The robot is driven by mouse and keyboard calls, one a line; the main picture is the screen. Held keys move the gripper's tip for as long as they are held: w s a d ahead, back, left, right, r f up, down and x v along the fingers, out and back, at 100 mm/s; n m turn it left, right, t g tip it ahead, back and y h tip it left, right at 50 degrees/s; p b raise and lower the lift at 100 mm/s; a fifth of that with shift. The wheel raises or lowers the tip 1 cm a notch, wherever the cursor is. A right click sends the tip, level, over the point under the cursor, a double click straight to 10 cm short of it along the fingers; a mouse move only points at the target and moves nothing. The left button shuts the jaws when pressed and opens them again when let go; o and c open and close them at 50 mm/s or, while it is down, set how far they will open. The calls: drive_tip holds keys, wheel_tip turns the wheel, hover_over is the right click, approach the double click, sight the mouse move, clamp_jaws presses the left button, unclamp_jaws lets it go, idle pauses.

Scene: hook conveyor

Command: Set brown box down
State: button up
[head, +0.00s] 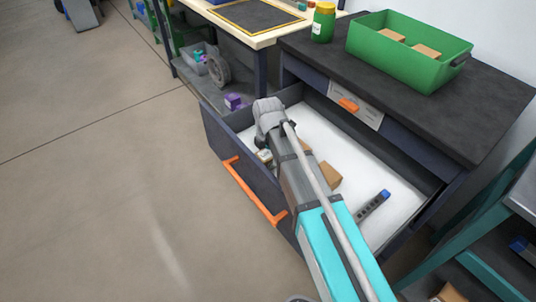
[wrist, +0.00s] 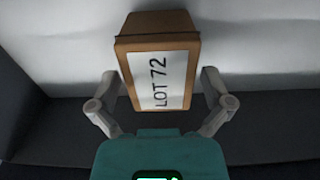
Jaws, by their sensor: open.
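A brown box (wrist: 158,25) with a white "LOT 72" label stands on a pale surface in the wrist view. My gripper (wrist: 160,84) is open around it, one finger on each side, with visible gaps between the fingers and the box. In the head view my arm reaches over the open drawer (head: 240,186) with a white floor. My gripper's fingers are mostly hidden there behind the arm. A small pale and brown object (head: 264,156) shows beside the wrist; I cannot tell if it is the same box.
The drawer also holds another brown box (head: 330,176) and a dark blue-ended item (head: 373,207). A purple box (head: 233,101) sits on the shelf to the left. A green bin (head: 408,52) with brown boxes and a yellow-green jar (head: 323,22) stand on the dark worktop.

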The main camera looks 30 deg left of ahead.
sight(268, 153)
drive_tip(key=shift+r, duration=0.15)
wheel_tip(268, 153, up, 12)
drive_tip(key=p, duration=1.2)
drive_tip(key=shift+d, duration=0.1)
idle(0.8)
